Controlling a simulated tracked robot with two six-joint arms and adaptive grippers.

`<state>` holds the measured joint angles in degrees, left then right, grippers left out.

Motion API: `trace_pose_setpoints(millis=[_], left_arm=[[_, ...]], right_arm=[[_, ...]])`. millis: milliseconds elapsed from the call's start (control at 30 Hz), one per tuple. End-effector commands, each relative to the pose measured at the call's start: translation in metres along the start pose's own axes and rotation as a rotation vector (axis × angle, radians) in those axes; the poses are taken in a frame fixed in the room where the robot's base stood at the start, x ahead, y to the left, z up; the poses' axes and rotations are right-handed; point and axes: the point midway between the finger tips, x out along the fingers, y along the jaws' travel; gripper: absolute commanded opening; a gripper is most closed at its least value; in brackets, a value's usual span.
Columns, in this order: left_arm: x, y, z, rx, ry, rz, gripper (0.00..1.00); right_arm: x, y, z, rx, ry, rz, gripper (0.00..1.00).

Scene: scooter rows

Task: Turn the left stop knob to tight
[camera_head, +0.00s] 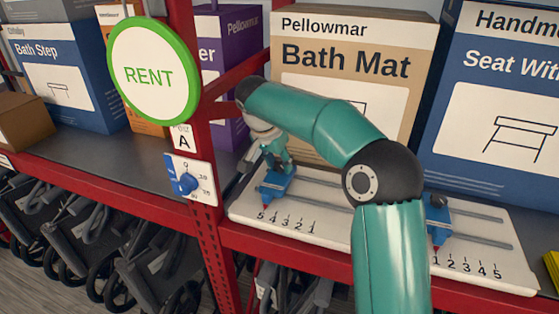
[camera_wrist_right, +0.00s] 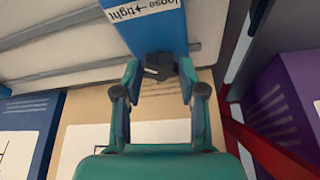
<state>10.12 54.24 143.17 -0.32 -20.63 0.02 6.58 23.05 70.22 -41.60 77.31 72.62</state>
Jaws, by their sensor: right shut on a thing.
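The left stop (camera_head: 276,187) is a blue block with a red pointer, sitting on the white scale board (camera_head: 335,240) near marks 5 and 4. My right gripper (camera_head: 275,158) reaches down over it and hides its top. In the right wrist view the left stop (camera_wrist_right: 157,32) carries a label with "loose", an arrow and "tight". Its dark left stop knob (camera_wrist_right: 157,68) lies between the fingertips of my right gripper (camera_wrist_right: 159,80), which is shut on it. How far the knob is turned cannot be told. My left gripper is not in view.
The right stop (camera_head: 438,222) with a dark knob stands near mark 1 on the right rail. The Bath Mat box (camera_head: 350,60) is close behind.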

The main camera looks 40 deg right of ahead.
Motion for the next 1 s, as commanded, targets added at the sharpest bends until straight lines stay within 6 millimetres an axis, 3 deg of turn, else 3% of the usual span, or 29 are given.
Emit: trace_pose_setpoints(millis=[400, 967, 1000], left_arm=[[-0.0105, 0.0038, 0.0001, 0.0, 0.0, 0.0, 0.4], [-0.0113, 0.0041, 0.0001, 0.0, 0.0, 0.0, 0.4], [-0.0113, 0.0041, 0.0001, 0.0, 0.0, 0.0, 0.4]], right_arm=[[-0.0018, -0.0042, -0.0007, 0.216, 0.0, 0.081, 0.06], [-0.0014, -0.0043, -0.0005, 0.253, 0.0, 0.095, 0.06], [-0.0014, -0.0043, -0.0005, 0.253, 0.0, 0.095, 0.42]])
